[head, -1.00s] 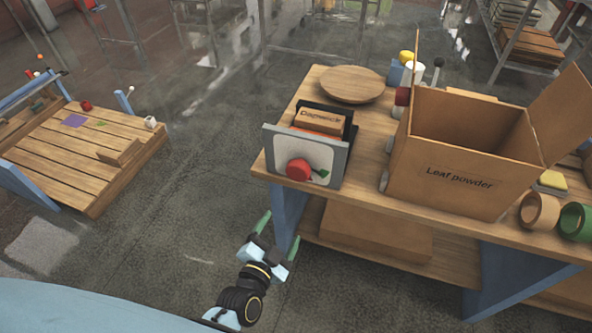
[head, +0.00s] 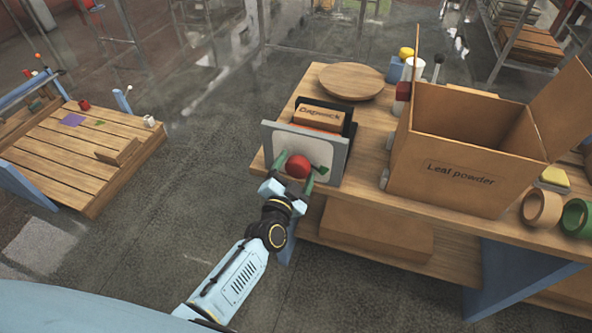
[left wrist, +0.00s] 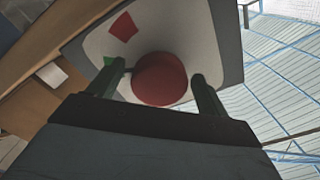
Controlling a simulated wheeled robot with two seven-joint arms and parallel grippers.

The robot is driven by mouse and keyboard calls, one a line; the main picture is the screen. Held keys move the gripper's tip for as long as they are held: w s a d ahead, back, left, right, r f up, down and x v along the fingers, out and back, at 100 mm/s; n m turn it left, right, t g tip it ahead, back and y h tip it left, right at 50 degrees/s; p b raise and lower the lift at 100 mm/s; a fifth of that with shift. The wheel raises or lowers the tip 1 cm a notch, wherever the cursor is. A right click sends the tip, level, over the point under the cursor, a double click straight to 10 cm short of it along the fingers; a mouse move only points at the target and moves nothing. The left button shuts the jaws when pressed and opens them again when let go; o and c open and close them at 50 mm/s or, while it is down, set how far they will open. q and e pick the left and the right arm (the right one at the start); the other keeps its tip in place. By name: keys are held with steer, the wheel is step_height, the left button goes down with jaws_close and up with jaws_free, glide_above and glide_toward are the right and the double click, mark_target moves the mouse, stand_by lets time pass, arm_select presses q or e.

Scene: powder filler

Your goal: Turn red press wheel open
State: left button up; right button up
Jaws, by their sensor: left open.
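The red press wheel (head: 297,166) is a round red knob on the pale front panel (head: 318,150) of the press, at the table's left front corner. My left gripper (head: 295,172) is in front of the panel with its green fingers open, one on each side of the wheel. In the left wrist view the wheel (left wrist: 159,79) sits between the two fingers (left wrist: 158,88). Whether the fingers touch it cannot be told. A flat red mark (left wrist: 124,27) shows on the panel there. My right gripper is not in view.
A brown block (head: 321,115) sits in the press behind the panel. A round wooden board (head: 351,81) lies behind it on the table. A large open "Leaf powder" box (head: 460,172) stands to the right.

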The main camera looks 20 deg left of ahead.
arm_select(q)
steer(key=shift+w, duration=0.3)
steer(key=c, duration=1)
